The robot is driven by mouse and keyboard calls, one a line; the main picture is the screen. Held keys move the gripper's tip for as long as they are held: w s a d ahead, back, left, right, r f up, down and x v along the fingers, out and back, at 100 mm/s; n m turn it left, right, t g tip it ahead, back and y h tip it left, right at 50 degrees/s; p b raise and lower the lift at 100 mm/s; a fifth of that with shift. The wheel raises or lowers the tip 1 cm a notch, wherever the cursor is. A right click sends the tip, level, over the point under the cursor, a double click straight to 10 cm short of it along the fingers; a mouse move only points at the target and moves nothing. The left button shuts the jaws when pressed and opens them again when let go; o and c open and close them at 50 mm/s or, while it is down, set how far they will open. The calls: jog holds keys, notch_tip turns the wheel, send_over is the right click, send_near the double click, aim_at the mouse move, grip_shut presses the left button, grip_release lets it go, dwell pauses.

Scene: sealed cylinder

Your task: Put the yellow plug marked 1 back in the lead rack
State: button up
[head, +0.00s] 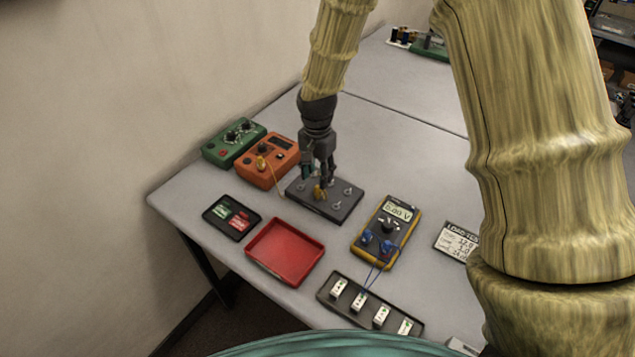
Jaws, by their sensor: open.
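My gripper (319,178) is open and points down over a dark slab with several upright grey pegs (337,211), which looks like the lead rack. A yellow plug (319,193) is at the slab, right below and between my fingertips. I cannot tell whether it touches them or how far it is seated. Another yellow plug (261,162) stands on the orange box (268,171), and a thin yellow lead runs from there toward the slab. The mark 1 is too small to read on either plug. My fingers hide part of the slab.
A green box (233,142) stands behind the orange one. A black tray (232,217) with green and red pieces, a red tray (285,252), a yellow multimeter (387,231) with blue leads and a dark strip with white blocks (369,304) lie in front.

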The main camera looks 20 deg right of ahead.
jog(key=shift+r, duration=2.5)
